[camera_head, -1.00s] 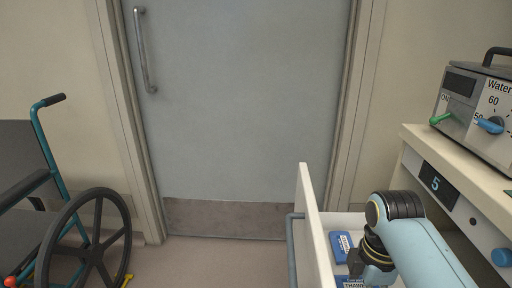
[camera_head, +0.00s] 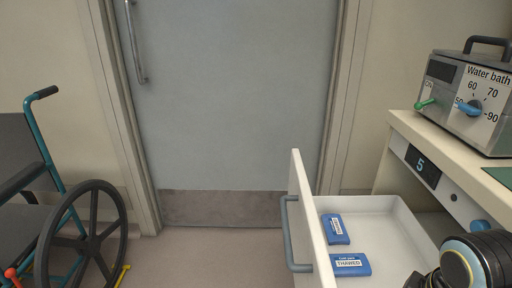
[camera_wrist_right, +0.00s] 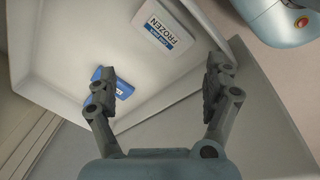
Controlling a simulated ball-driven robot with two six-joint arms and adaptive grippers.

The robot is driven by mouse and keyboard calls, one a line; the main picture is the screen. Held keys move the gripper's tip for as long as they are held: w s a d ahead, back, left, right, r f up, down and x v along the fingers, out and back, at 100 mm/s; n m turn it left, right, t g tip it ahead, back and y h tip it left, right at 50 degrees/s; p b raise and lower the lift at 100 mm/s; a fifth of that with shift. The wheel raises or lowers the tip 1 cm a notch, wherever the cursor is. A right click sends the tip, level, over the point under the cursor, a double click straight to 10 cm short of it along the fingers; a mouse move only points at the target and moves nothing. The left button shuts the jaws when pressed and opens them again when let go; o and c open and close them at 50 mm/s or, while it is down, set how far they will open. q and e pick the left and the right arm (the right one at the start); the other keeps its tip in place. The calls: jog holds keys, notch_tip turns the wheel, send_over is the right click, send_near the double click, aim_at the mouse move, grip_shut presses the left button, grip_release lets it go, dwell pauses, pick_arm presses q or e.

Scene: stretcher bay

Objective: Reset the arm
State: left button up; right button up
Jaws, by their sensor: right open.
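My right arm (camera_head: 475,262) shows at the lower right of the head view, beside the open drawer, with its gripper mostly cut off by the frame. In the right wrist view my right gripper (camera_wrist_right: 162,88) is open, with nothing between its fingers. Behind the fingers lie a white pack (camera_wrist_right: 168,30) labelled FROZEN and a blue pack (camera_wrist_right: 122,88), partly hidden by the left finger. My left gripper is not in view.
The open drawer (camera_head: 385,212) holds two blue packs, one (camera_head: 350,265) labelled THAWED, the other (camera_head: 335,229) behind it. A water bath (camera_head: 465,100) stands on the counter (camera_head: 405,125). A wheelchair (camera_head: 95,235) is at the left. The floor before the door (camera_head: 235,100) is clear.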

jog(key=s+d+r+m+t, duration=0.1)
jog(key=s+r+m+t, duration=0.1)
jog(key=s+r+m, duration=0.7)
notch_tip(320, 180, down, 25)
jog(key=s+d+n+g, duration=0.1)
jog(key=s+d+g, duration=0.1)
jog(key=s+d+f+g, duration=0.1)
jog(key=s+f, duration=1.6)
jog(key=s, duration=0.2)
jog(key=shift+s+d+f, duration=0.25)
jog(key=shift+s+d, duration=0.05)
jog(key=shift+s, duration=0.05)
